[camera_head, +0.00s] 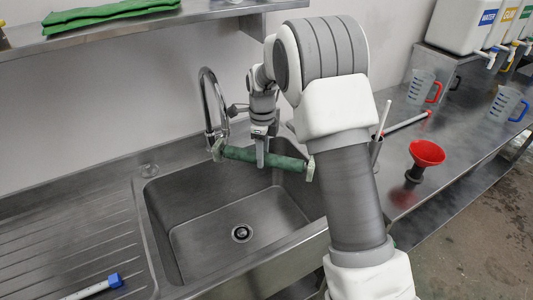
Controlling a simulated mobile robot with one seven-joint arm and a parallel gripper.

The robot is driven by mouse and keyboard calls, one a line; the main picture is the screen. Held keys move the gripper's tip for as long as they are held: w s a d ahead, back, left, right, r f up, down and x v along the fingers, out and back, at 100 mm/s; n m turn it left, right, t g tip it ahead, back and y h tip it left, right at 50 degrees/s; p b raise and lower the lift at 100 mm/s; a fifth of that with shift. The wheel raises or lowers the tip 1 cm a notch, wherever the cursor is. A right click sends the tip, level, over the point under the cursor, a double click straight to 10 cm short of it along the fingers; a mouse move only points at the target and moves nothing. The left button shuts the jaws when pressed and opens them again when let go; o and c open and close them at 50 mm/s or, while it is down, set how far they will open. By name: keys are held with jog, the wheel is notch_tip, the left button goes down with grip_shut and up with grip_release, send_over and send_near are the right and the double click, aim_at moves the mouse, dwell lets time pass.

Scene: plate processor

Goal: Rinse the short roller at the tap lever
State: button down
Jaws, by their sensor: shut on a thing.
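The short roller is a green cylinder (240,154) with pale end pieces. It is held roughly level above the back of the steel sink (185,215), to the right of the tap. My gripper (262,152) is shut on the roller near its middle. The curved chrome tap (208,105) stands behind the sink. The tap lever (238,108) appears beside the spout, close to my wrist and partly hard to make out. The roller's left end is near and below the spout; I cannot tell whether it touches. I see no water stream. My arm hides part of the sink's right side.
A blue-and-white tool (95,287) lies on the left drainboard (80,240). A red funnel (426,155), jugs (422,86) and a holder with rods (376,148) stand on the right counter. A shelf with green cloth (108,14) hangs above left. The sink basin is empty.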

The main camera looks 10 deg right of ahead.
aim_at(290, 159)
jog(key=shift+w+d, duration=0.1)
jog(key=shift+w, duration=0.15)
dwell(0.4)
jog(key=shift+w+d, duration=0.15)
jog(key=shift+w, duration=0.2)
jog(key=shift+s, duration=0.15)
jog(key=shift+s+a, duration=0.25)
jog(key=shift+s, duration=0.15)
jog(key=shift+s+d+b, duration=0.15)
jog(key=shift+s+d, duration=0.35)
jog(key=shift+d, duration=0.75)
jog(key=shift+s+d+b, duration=0.15)
jog(key=shift+s+d, duration=0.4)
jog(key=shift+d, duration=0.65)
jog(key=shift+s+d+b, duration=0.15)
jog(key=shift+s+d, duration=0.35)
jog(key=shift+d, duration=0.75)
jog(key=shift+r, duration=0.1)
